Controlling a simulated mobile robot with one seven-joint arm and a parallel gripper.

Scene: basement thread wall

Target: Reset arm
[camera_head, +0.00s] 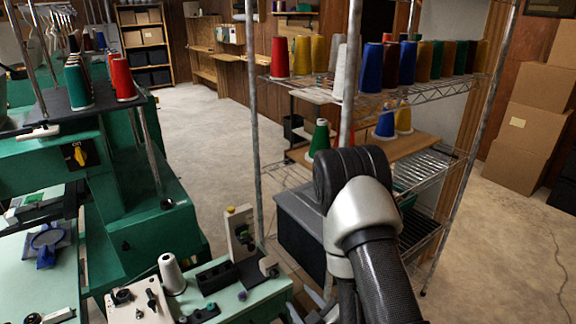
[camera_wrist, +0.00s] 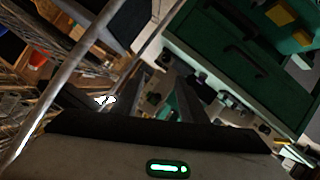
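A green light glows on the gripper body. The area beyond the fingers is dark and cluttered.
A wire shelf (camera_head: 440,88) with thread cones stands close to my arm. A green machine (camera_head: 150,215) is at left, and a light worktop with a white cone (camera_head: 172,274) is at front. Cardboard boxes (camera_head: 520,125) stack at right. Concrete floor (camera_head: 195,120) is open behind.

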